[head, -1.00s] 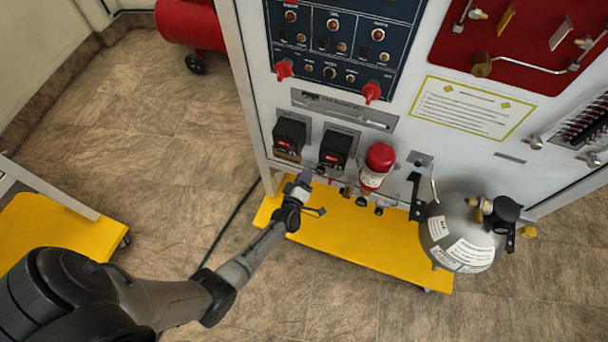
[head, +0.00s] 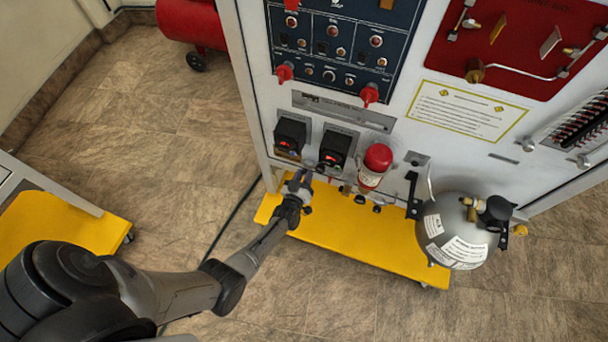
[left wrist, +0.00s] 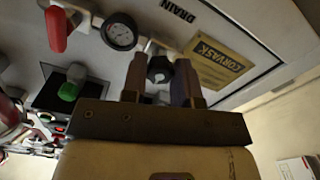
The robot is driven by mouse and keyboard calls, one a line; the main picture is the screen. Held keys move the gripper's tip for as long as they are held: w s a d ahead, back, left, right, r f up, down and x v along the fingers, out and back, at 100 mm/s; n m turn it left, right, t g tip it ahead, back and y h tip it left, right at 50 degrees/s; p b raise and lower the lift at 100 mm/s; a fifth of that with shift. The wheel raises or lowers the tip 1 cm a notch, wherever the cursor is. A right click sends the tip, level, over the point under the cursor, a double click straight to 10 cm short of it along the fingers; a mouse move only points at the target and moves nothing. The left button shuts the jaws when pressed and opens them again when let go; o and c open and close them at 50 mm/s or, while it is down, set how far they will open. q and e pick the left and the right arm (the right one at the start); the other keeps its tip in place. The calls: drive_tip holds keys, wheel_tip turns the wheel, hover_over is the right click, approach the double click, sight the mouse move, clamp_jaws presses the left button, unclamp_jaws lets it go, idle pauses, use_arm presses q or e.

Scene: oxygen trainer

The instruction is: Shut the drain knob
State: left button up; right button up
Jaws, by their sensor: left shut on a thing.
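The drain knob (left wrist: 160,69) is dark and sits below the DRAIN lettering (left wrist: 178,10) on the white panel in the left wrist view. My left gripper (left wrist: 161,82) has one finger on each side of the knob and is shut on it. In the head view my left gripper (head: 300,180) is at the lower front of the trainer, below the two black controllers, and hides the knob there. My right gripper is in neither view.
A round gauge (left wrist: 119,32), a red handle (left wrist: 57,29) and a green knob (left wrist: 72,82) are near the gripper. A red-topped cylinder (head: 376,165) and a grey tank (head: 455,230) stand to the right. The yellow base (head: 350,245) lies below.

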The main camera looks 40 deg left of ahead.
use_arm(q)
drive_tip(key=shift+m, duration=0.3)
idle(0.4)
drive_tip(key=o, duration=0.9)
drive_tip(key=shift+p+v, duration=2.15)
drive_tip(key=shift+v, duration=4.75)
